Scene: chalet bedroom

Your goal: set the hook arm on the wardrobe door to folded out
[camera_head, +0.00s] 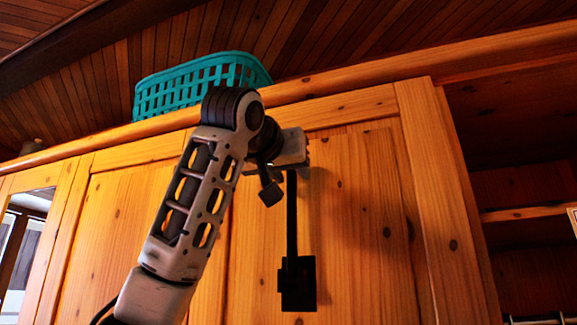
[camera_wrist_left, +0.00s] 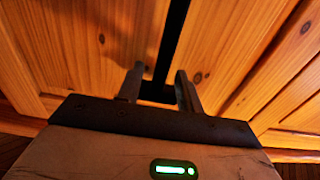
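The wardrobe door (camera_head: 355,230) is orange, knotty wood. A black fitting that looks like the hook arm (camera_head: 292,222) runs upright along it, with a wider black block (camera_head: 298,285) at its lower end. My left gripper (camera_head: 303,150) is at the bar's upper end and hides it. In the left wrist view the black bar (camera_wrist_left: 172,45) runs up between the fingers of my left gripper (camera_wrist_left: 158,88). The fingers stand well apart, with a dark piece between them; I cannot tell whether they touch it. My right gripper is not in view.
A teal basket (camera_head: 200,82) stands on top of the wardrobe behind its wooden cornice (camera_head: 330,84). Open dark shelves (camera_head: 520,210) are at the right. A mirrored or glazed door (camera_head: 25,245) is at the far left.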

